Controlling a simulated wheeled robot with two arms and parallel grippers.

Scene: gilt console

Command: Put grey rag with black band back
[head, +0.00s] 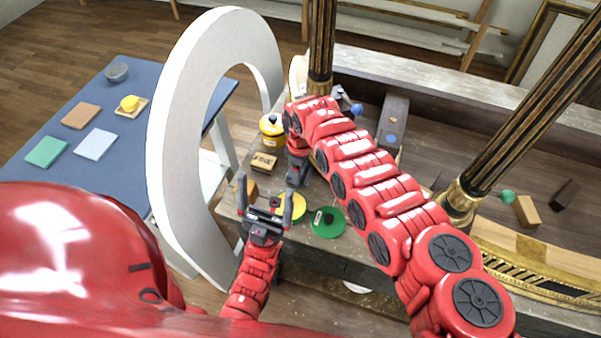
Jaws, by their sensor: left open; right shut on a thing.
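I cannot make out a grey rag with a black band for certain. My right gripper (297,179) points down over the near left part of the wooden workbench (333,262). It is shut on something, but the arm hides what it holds. My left gripper (266,208) is open and empty, its two fingers pointing up at the bench's near left edge. A yellow round lid (292,206) lies just behind it, partly hidden. A green round lid (327,222) with a dark knob lies to its right.
A white arch (172,140) stands between the bench and a blue table (60,170) bearing flat coloured cloths and a bowl (117,72). A yellow tin (271,130) and a labelled wooden block (264,163) are on the bench.

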